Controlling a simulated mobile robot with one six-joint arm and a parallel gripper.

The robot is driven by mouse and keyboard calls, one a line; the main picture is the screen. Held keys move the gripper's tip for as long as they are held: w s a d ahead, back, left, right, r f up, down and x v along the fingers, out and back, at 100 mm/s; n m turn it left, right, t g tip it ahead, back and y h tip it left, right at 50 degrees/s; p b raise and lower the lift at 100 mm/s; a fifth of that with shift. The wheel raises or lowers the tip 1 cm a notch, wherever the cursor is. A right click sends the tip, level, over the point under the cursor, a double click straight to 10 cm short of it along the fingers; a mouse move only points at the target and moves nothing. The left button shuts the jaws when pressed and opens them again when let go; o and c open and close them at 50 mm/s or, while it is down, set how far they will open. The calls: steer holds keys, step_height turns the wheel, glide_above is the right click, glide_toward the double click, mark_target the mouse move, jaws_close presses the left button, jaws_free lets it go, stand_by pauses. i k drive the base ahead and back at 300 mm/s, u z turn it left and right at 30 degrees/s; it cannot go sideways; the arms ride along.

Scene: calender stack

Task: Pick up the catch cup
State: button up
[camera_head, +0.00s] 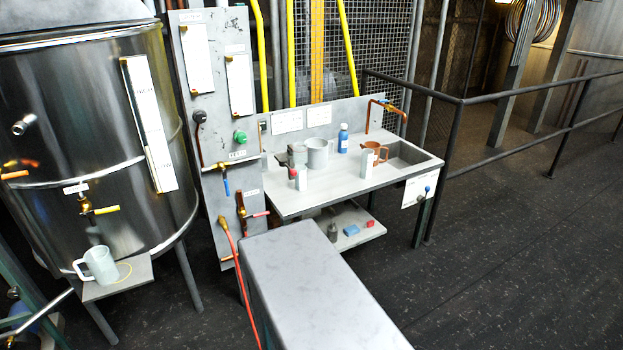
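A pale, translucent cup with a handle on its left side (101,265) stands upright on a small grey shelf (128,283) at the front of the steel tank. It looks like the catch cup, though no label on it can be read. A brass tap with a yellow handle (88,206) sits on the tank above it. A thin yellowish loop lies on the shelf at the cup's right. My gripper is not in view, so nothing shows between it and the cup.
The steel tank (85,130) fills the left. A sink bench (335,188) holds a grey pot (318,153), a copper-coloured jug (373,154) and a blue bottle (343,138). A red hose (240,290) hangs from the valve panel (215,90). The floor at right is clear.

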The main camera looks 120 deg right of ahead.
mark_target(301, 179)
steer(key=z, duration=0.15)
steer(key=k, duration=2.9)
steer(key=z, duration=0.75)
